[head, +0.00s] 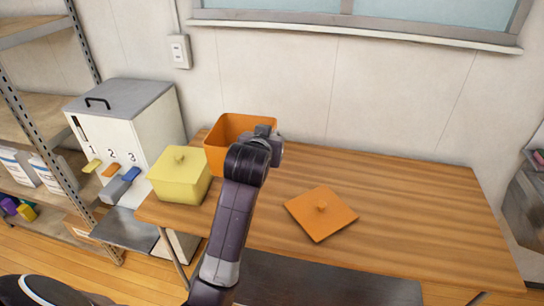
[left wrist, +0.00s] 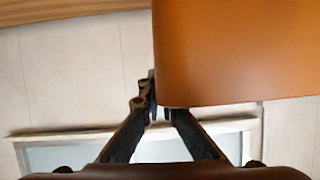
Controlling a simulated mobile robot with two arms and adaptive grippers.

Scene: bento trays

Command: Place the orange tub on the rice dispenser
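The orange tub (head: 228,152) is open, at the back left of the table beside the yellow tub. My left gripper (head: 268,133) is at its right rim. In the left wrist view, the tub's wall (left wrist: 240,50) fills the upper right. The left gripper's fingers (left wrist: 158,112) are close together, with the tub's edge between them; the tip of one finger is hidden behind the wall. The rice dispenser (head: 152,125), white with a grey top, stands left of the table. It has numbers 1, 2, 3, coloured levers and a grey plate (head: 122,230) low in front. My right gripper is out of view.
A lidded yellow tub (head: 180,178) stands at the table's left end, between the orange tub and the dispenser. An orange lid (head: 321,214) lies mid-table. The table's right side (head: 430,205) is clear. A metal shelf (head: 40,100) stands left; a wall is behind.

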